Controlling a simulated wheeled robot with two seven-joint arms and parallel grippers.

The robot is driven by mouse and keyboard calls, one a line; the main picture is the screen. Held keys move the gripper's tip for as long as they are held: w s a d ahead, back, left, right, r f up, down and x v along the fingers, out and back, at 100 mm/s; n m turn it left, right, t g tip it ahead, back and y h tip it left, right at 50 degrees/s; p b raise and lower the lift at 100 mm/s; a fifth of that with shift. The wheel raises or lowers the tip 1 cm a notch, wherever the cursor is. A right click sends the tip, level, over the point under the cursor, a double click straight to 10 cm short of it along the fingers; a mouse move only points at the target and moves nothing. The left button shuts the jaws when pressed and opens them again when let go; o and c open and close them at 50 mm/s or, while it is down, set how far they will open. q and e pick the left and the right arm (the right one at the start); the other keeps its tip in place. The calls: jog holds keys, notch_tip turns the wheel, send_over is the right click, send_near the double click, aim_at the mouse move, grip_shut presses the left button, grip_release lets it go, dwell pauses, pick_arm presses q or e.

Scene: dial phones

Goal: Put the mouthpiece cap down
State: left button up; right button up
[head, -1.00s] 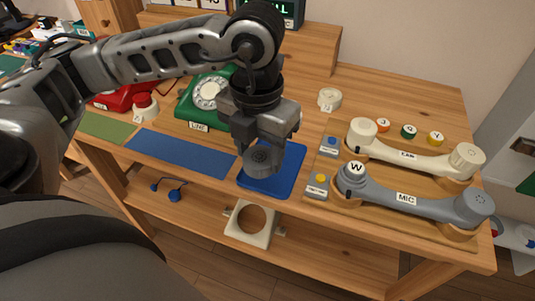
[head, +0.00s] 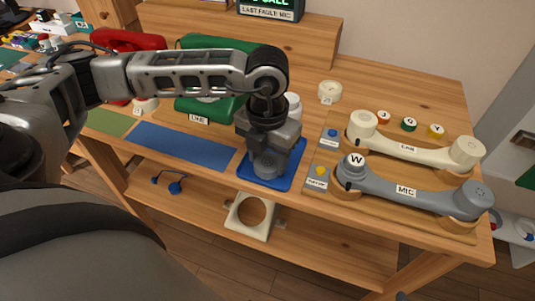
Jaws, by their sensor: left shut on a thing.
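My left gripper (head: 268,156) points straight down over the small dark blue mat (head: 289,176) at the table's front edge. It is shut on the grey round mouthpiece cap (head: 267,170). The cap is low over the mat and looks at or very near its surface; the fingers partly hide it, so I cannot tell if it touches. The grey handset marked MIC (head: 425,200) lies on a wooden board to the right, with a round W-marked piece (head: 356,160) at its left end. My right gripper is not in view.
A cream handset (head: 415,148) lies behind the grey one. A cream cap (head: 329,91) stands behind the mat. A green phone (head: 200,108) and red phone (head: 115,42) stand at the left, partly behind my arm. The long blue mat (head: 180,146) is empty.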

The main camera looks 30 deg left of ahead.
aim_at(267, 162)
pick_arm(q)
jog(key=shift+f, duration=0.25)
jog(key=o, duration=0.9)
jog(key=shift+r, duration=0.5)
notch_tip(267, 162, up, 12)
jog(key=shift+f, duration=0.2)
